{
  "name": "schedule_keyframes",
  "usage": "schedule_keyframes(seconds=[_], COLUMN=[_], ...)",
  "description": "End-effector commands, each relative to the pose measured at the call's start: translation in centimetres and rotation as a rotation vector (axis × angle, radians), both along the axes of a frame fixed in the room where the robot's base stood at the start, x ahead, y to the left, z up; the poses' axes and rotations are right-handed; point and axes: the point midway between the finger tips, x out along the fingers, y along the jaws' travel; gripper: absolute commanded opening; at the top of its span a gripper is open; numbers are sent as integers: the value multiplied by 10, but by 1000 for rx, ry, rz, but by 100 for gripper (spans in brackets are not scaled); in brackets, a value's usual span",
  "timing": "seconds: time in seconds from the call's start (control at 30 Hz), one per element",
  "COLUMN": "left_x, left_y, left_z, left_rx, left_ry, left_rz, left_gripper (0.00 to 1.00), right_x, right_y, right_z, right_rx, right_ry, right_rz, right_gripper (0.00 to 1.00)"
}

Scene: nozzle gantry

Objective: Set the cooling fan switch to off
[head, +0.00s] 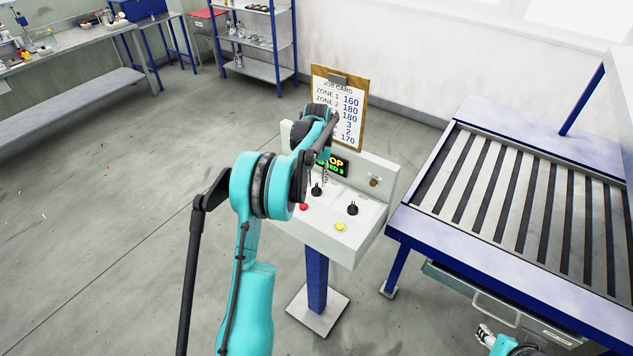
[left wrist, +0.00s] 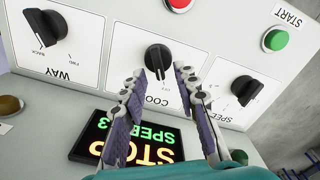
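The cooling fan switch is a black rotary knob (left wrist: 158,58) on a white panel, in the middle of the left wrist view. Its handle points toward the display side in that view, and a finger partly covers its "COO..." label. It also shows in the head view (head: 316,188). My left gripper (left wrist: 163,72) is open, with purple-padded fingers on either side of the knob's near end; contact cannot be told. In the head view my left arm largely hides this gripper (head: 325,172).
The WAY knob (left wrist: 45,28) and SPEED knob (left wrist: 244,90) flank the switch. The display (left wrist: 125,138) reads STOP, SPEED 3. A green START button (left wrist: 275,40), a red button (head: 303,206) and a yellow button (head: 340,226) are nearby. A roller conveyor (head: 530,195) stands right.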

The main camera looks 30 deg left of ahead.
Motion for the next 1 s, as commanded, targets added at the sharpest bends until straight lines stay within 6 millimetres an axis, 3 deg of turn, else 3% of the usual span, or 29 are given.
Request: schedule_keyframes(seconds=[0.3,0.5,0.67,1.0], left_x=[0,0,0,0], left_y=[0,0,0,0], left_z=[68,98,108,108], left_rx=[0,0,0,0], left_ry=[0,0,0,0], left_rz=[0,1,1,1], left_gripper=[30,30,30,30], right_x=[0,0,0,0], right_y=[0,0,0,0], right_z=[0,0,0,0], right_rx=[0,0,0,0], right_ry=[0,0,0,0], right_rz=[0,0,0,0], right_gripper=[40,40,40,40])
